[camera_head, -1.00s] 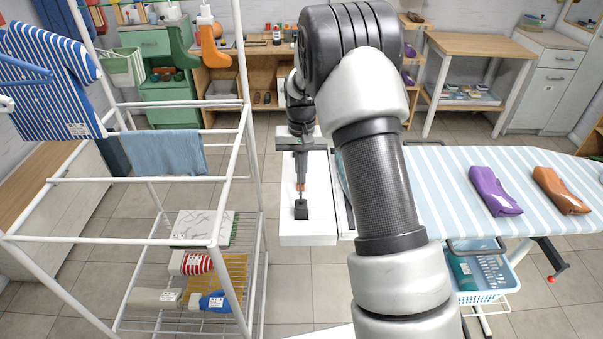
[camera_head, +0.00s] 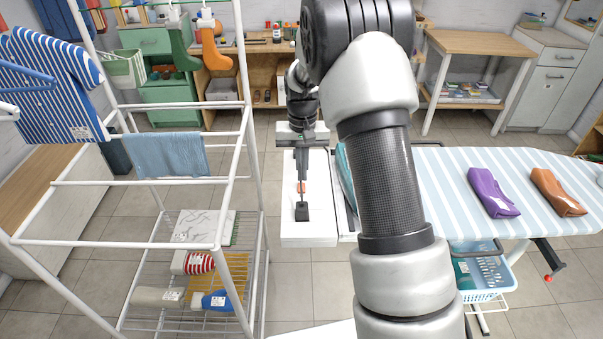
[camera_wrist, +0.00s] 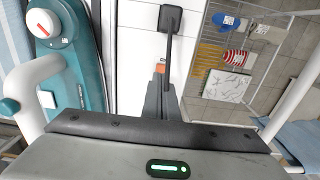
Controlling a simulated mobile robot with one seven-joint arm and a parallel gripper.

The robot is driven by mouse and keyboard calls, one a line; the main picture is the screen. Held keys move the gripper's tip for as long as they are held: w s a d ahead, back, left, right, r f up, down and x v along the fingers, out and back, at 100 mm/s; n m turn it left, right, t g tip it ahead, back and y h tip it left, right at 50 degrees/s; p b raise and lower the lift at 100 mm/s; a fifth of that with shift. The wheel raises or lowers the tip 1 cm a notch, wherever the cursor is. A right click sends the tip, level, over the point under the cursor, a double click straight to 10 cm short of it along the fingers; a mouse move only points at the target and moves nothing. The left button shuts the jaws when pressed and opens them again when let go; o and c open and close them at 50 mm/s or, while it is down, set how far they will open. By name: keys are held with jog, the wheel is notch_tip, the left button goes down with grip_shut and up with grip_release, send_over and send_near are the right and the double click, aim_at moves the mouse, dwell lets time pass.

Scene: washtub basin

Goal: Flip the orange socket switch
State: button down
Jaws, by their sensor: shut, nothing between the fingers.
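The orange socket switch (camera_head: 301,187) is a small orange patch on the white board (camera_head: 310,234), partly hidden by my fingers. It also shows in the wrist view (camera_wrist: 160,67), right at my fingertips. I cannot tell whether they touch it. My gripper (camera_head: 303,178) points down at the board, with its fingers together and empty. It also shows in the wrist view (camera_wrist: 160,80). A black block with a thin dark stem (camera_head: 302,211) is just in front of the switch and also shows in the wrist view (camera_wrist: 170,18).
The striped ironing board (camera_head: 440,180) is to the right, with purple (camera_head: 494,192) and orange-brown (camera_head: 557,191) folded cloths. A teal appliance (camera_wrist: 75,50) is close beside the white board. A white drying rack (camera_head: 140,246) stands on the left.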

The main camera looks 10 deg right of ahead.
aim_at(303, 188)
notch_tip(303, 188, up, 11)
jog(key=shift+f+b, duration=0.2)
jog(key=shift+b, duration=0.15)
